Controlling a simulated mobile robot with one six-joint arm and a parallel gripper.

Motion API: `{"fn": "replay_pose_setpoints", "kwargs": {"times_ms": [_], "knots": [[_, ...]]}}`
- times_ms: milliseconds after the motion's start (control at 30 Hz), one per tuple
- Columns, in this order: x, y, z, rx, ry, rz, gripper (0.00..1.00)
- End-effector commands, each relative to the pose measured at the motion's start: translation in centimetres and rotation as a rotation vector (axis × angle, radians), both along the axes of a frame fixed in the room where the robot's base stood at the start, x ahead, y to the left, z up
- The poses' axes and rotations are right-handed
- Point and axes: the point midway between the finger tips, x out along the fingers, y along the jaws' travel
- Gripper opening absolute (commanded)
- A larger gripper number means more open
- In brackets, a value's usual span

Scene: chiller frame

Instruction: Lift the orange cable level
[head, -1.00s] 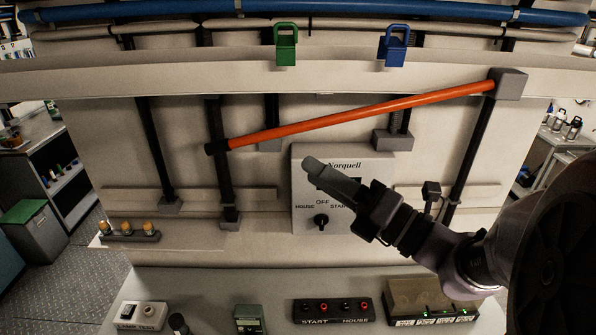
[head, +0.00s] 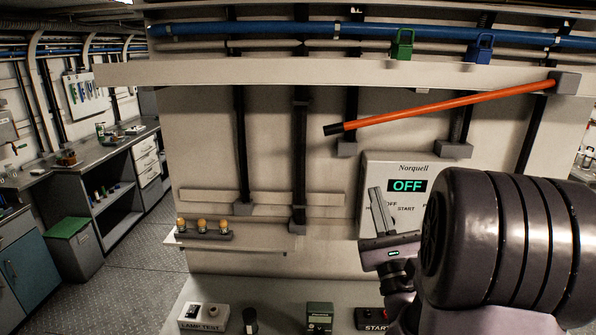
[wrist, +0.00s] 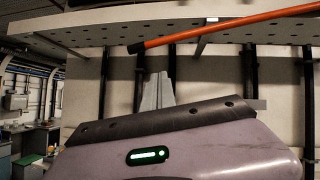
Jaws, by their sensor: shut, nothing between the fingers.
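The orange cable (head: 440,107) is a straight orange rod with a black left end. Its right end meets a grey block (head: 566,82) on the frame, and it slopes down to the left, its black end hanging free. It also shows across the top of the wrist view (wrist: 230,25), above my gripper. My gripper (head: 376,190) is shut and empty, pointing up in front of the left part of the Norquell panel, below the cable and apart from it. In the wrist view its fingers (wrist: 157,88) stand together below the cable's black end.
The Norquell panel (head: 412,168) reads OFF; my arm hides part of it. A green padlock (head: 402,44) and a blue padlock (head: 480,46) hang above. Dark vertical struts (head: 300,150) stand behind. Boxes, including LAMP TEST (head: 203,316), sit on the lower shelf.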

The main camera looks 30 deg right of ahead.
Motion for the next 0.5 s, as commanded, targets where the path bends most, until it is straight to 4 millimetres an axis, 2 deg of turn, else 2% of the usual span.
{"fn": "replay_pose_setpoints", "kwargs": {"times_ms": [167, 500], "knots": [[1.5, -0.8, 1.7, -0.015, 0.005, -0.02, 0.0], [7.4, -3.1, 5.8, -0.015, 0.004, -0.015, 0.0]]}}
